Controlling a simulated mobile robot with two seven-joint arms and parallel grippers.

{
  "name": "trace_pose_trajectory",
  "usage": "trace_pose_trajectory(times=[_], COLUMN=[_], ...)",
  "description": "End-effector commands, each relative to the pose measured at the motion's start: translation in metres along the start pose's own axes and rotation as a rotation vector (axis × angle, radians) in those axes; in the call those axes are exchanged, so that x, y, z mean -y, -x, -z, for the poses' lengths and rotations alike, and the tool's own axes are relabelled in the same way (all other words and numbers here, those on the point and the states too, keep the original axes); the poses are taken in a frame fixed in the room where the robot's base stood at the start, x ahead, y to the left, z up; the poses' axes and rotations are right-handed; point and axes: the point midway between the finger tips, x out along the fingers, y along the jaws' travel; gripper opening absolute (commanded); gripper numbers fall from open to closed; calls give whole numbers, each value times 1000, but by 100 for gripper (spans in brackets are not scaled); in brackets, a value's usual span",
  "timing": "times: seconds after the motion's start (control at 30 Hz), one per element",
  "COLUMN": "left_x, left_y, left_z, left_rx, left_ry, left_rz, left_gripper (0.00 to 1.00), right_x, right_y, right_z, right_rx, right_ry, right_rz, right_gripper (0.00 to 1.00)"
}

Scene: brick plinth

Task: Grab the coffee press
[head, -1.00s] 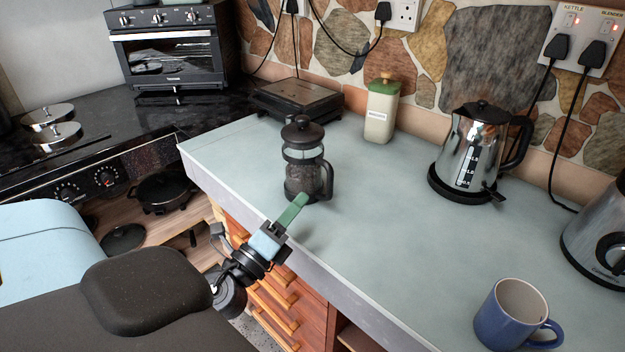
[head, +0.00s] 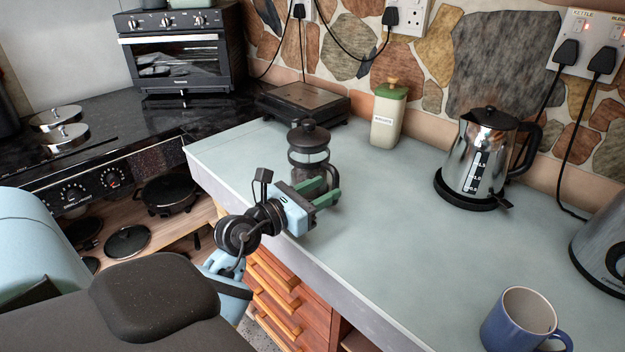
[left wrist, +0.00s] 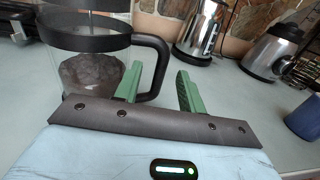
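The coffee press (head: 309,151) stands upright on the pale counter (head: 400,235), near its front edge. It has a black lid, a clear body with dark contents and a black handle. My left gripper (head: 331,192) is in front of the press and partly hides its lower half. In the left wrist view, the press (left wrist: 95,62) fills the upper left. There the green fingers of the left gripper (left wrist: 160,88) are apart, one at the black handle (left wrist: 158,62) and the other right of it. Whether the near finger touches the handle cannot be told. My right gripper is not in view.
A steel kettle (head: 480,160) stands to the right on its base, with a cream canister (head: 386,118) and a flat grill (head: 303,103) behind. A blue mug (head: 516,325) and a blender (head: 602,245) are at the right. The counter's middle is clear.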

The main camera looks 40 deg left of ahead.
Motion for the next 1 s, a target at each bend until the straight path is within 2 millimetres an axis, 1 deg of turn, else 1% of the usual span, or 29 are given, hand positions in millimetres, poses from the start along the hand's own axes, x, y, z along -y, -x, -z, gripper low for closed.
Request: trace_pose_trajectory(times=[0.03, 0.27, 0.47, 0.6, 0.7, 0.9, 0.93, 1.0], left_x=[0, 0, 2, 2, 2, 2, 2, 2], left_y=[-5, -13, -41, -56, -60, -60, -60, -60], left_z=[-2, -2, -8, -6, -5, -4, -4, -5], left_rx=[3, 3, 7, 4, 2, 2, 2, 2], left_ry=[1, 2, 3, 2, 1, 1, 1, 1], left_rz=[0, 0, 1, -1, -1, -1, -1, 0], left_gripper=[40, 40, 40, 40, 40, 40, 37, 28], right_x=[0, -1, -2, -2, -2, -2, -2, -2], right_y=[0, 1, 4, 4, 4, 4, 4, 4], right_z=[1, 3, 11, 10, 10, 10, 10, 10], right_rx=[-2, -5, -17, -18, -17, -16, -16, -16], right_ry=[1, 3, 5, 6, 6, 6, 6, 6], right_rz=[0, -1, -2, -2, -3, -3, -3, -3], right_gripper=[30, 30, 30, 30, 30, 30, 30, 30])
